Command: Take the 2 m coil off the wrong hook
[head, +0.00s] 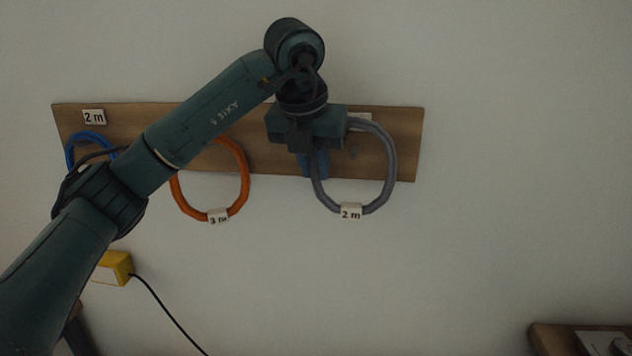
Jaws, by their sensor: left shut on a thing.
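A grey coil (391,167) with a white "2 m" tag (351,212) is at the right part of a wooden hook board (405,140) on the wall. My left gripper (315,165) points down in front of the board and is shut on the left side of the grey coil. The gripper body covers the coil's upper left and part of the board, so I cannot tell whether the coil still bears on its hook. A "2 m" label (94,117) is on the board's left end, above a blue coil (80,140). My right gripper is not in view.
An orange coil (240,170) tagged "3 m" hangs mid-board, partly behind my left arm. A yellow box (116,267) with a black cable (165,307) is at lower left. A wooden surface (550,340) is at lower right. The wall right of the board is clear.

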